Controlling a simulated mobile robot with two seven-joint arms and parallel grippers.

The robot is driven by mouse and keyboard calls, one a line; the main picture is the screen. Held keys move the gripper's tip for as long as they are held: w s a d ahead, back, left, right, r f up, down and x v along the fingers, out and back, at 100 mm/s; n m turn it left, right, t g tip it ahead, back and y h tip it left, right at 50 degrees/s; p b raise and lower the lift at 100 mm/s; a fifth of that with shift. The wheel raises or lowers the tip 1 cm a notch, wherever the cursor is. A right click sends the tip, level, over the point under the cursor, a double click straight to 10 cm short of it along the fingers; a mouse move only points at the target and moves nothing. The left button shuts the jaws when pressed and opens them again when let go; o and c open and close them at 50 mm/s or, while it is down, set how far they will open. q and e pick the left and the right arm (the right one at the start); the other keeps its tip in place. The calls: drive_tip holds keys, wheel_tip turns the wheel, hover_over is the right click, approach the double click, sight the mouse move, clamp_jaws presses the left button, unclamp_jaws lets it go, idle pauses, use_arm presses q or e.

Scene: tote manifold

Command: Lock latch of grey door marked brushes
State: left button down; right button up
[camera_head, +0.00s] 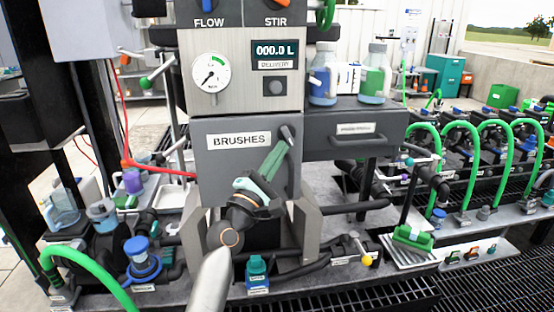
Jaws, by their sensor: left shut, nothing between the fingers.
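The grey door marked BRUSHES (222,165) is on the front of the central cabinet and looks closed. Its dark latch (287,132) is at the door's upper right corner. My left gripper (281,149), with green fingers, reaches up from below across the door's right side. Its fingertips are shut with nothing between them, at or just below the latch; I cannot tell if they touch it. The gripper and my arm hide the door's lower right part. My right gripper is not in view.
A gauge (211,73) and a display (275,55) sit above the door. A grey drawer (350,138) is to the right, with bottles (374,75) on top.

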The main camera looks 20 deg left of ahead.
use_arm(q)
drive_tip(key=n, duration=0.1)
drive_tip(key=y+b, duration=0.1)
drive_tip(key=n+t+y+b, duration=0.1)
drive_tip(key=shift+w+d+f+n, duration=0.2)
drive_tip(key=shift+d+f+n, duration=0.05)
drive_tip(key=shift+d+n, duration=0.05)
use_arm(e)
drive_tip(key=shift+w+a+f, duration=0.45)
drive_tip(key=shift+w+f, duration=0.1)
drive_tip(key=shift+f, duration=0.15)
use_arm(q)
drive_tip(key=shift+d, duration=0.1)
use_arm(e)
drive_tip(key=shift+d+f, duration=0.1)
use_arm(q)
drive_tip(key=shift+w+d+b, duration=0.15)
drive_tip(key=shift+b, duration=0.2)
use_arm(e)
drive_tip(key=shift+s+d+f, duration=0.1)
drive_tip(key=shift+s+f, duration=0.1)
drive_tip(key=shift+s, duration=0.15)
use_arm(q)
drive_tip(key=shift+w+d, duration=0.1)
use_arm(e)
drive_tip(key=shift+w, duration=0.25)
